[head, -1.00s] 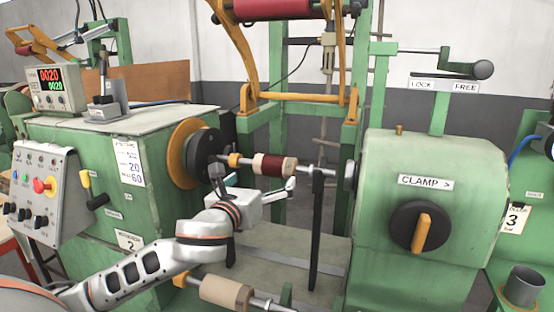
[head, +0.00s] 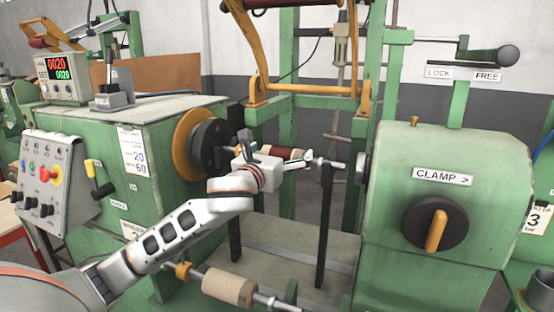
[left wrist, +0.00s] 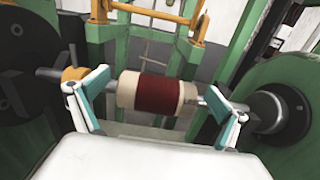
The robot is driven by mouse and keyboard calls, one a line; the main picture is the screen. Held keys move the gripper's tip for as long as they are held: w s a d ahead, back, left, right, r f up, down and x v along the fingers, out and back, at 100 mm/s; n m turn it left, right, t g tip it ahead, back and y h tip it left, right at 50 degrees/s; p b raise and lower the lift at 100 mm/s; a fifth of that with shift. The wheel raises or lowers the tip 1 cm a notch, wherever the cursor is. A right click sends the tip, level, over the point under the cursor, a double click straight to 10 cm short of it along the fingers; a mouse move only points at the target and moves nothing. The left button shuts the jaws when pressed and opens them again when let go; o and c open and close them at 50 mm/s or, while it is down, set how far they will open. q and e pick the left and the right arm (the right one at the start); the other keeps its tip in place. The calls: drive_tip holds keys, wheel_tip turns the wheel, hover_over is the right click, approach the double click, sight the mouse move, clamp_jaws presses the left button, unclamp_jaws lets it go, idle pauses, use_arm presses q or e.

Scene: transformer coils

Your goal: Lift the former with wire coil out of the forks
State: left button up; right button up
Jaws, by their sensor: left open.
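The former with its dark red wire coil (head: 285,153) sits on a horizontal shaft (head: 333,165) between two dark upright forks (head: 325,225). In the left wrist view the coil (left wrist: 158,96) shows whole, with pale former ends on both sides and an orange collar (left wrist: 75,73) to its left. My left gripper (head: 275,150) is at the coil and partly covers it in the head view. In the left wrist view the gripper (left wrist: 158,105) is open, one finger near each end of the former, with nothing held. My right gripper is not in view.
The green winding head with its dark faceplate (head: 208,145) stands left, and the green clamp housing (head: 450,165) stands right. A bare pale former (head: 228,287) on another shaft lies low in front. A yellow-orange frame (head: 300,91) stands behind the coil.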

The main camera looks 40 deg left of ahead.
use_arm(q)
drive_tip(key=c, duration=1.6)
drive_tip(key=shift+r, duration=0.15)
drive_tip(key=shift+c, duration=0.8)
